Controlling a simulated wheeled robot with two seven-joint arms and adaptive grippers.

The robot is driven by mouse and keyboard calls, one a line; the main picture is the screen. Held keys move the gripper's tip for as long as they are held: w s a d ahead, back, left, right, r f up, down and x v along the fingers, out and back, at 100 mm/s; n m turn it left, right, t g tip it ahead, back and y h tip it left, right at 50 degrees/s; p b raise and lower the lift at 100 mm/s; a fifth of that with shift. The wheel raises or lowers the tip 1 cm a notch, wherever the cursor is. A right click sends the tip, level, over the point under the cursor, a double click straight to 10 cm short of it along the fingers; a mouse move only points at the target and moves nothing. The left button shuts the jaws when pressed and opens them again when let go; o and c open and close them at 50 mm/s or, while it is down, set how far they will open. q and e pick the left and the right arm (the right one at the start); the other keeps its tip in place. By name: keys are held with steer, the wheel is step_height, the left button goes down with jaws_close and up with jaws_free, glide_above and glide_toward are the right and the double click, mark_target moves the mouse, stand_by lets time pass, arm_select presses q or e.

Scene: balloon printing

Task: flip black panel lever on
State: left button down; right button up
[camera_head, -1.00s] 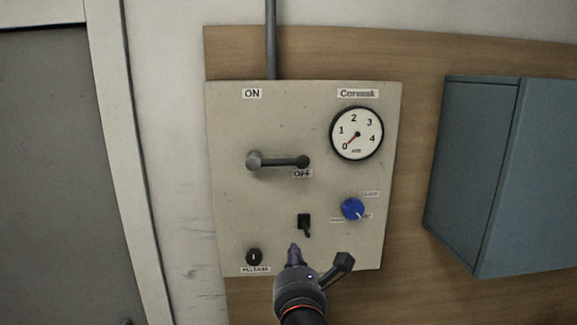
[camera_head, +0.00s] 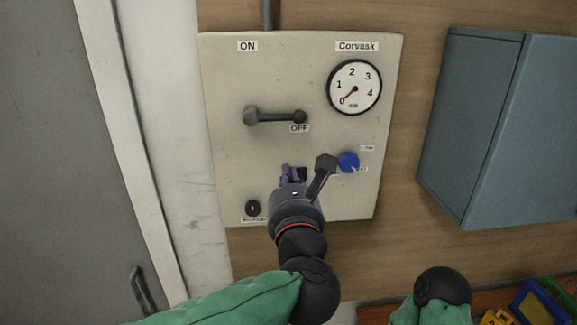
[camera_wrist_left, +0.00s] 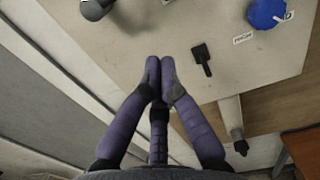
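A beige panel (camera_head: 225,90) on the wall carries a dark-grey lever (camera_head: 275,116), which lies level with its free end beside the OFF label. The ON label (camera_head: 247,46) is above it. A small black toggle switch (camera_head: 301,174) sits lower on the panel and shows clearly in the left wrist view (camera_wrist_left: 202,60). My left gripper (camera_head: 287,171) is just left of this toggle, below the grey lever. Its purple fingertips (camera_wrist_left: 160,70) are together and hold nothing; contact with the panel cannot be told. My right gripper is out of view.
The panel also has a gauge (camera_head: 355,87) reading about 0, a blue knob (camera_head: 348,161) right of the toggle and a black button (camera_head: 252,208) at lower left. A blue-grey cabinet (camera_head: 500,130) is at right. A door (camera_head: 50,180) is at left.

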mark_target(275, 115)
arm_select(q)
steer(key=w+r+p, duration=0.1)
steer(key=w, duration=0.1)
steer(key=w+r+p, duration=0.2)
steer(key=w, duration=0.1)
steer(key=w+r+p, duration=0.1)
steer(key=w, duration=0.2)
steer(key=shift+w+a+r+p, duration=0.15)
steer(key=shift+w+p, duration=0.1)
steer(key=shift+p, duration=0.05)
